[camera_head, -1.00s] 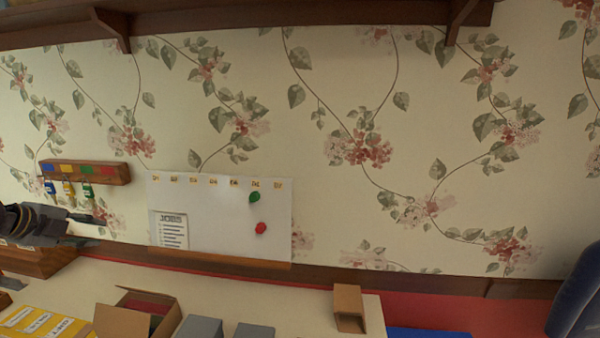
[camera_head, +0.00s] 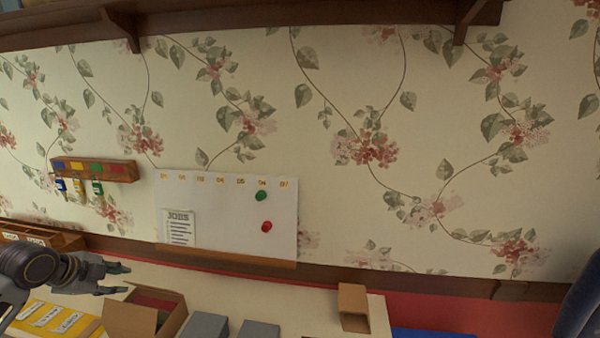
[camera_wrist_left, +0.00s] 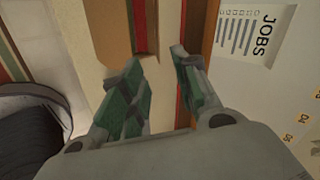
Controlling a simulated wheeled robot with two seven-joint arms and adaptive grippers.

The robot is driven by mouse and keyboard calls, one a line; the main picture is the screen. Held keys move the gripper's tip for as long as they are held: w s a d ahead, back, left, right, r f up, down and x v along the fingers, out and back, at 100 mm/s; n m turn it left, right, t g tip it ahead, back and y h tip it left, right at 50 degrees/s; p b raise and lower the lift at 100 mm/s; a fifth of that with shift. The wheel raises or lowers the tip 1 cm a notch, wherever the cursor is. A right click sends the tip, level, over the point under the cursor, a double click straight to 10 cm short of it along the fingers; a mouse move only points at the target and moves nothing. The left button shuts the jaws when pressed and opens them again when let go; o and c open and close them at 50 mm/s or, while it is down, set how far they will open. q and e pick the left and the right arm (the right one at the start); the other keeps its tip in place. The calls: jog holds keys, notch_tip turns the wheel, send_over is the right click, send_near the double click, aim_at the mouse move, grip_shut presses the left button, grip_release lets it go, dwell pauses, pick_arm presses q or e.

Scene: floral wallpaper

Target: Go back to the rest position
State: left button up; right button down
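My left gripper (camera_head: 122,278) reaches in from the lower left in the head view, above the desk and in front of the wall. In the left wrist view its two green-padded fingers (camera_wrist_left: 160,85) stand apart with nothing between them. The gripper is open and empty. My right gripper is not seen. A dark blue shape, which may be part of my right arm, shows at the right edge of the head view.
A whiteboard (camera_head: 225,215) with a JOBS sheet (camera_head: 180,228) and a key rack (camera_head: 95,169) are on the wall. Below are an open cardboard box (camera_head: 130,318), yellow files (camera_head: 55,318), grey boxes (camera_head: 205,326) and a small brown box (camera_head: 353,307) on the desk (camera_head: 290,300).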

pick_arm(q)
jog(key=s+d+f+n+g, duration=0.1)
jog(key=s+d+f+n, duration=0.3)
jog(key=f, duration=0.4)
jog(key=s+d+f+n+g, duration=0.15)
jog(key=s+d+f, duration=0.25)
jog(key=d+f, duration=0.4)
jog(key=s+d+f+n+g, duration=0.1)
jog(key=s+d+f+n, duration=0.3)
jog(key=d, duration=0.5)
jog(key=s+d+f+n+g, duration=0.1)
jog(key=s+d+f+n, duration=0.1)
jog(key=s+d+n, duration=0.4)
jog(key=s+d+f+m+g, duration=0.1)
jog(key=s+f, duration=0.1)
jog(key=f, duration=1.4)
jog(key=s+d+f+m, duration=0.1)
jog(key=f, duration=1.5)
jog(key=s+a+f, duration=0.2)
jog(key=s+f, duration=0.8)
jog(key=s, duration=0.1)
jog(key=s+a+f+g, duration=0.1)
jog(key=s+a+f, duration=0.1)
jog(key=s+f, duration=0.8)
jog(key=shift+s+f, duration=0.4)
jog(key=shift+s, duration=0.45)
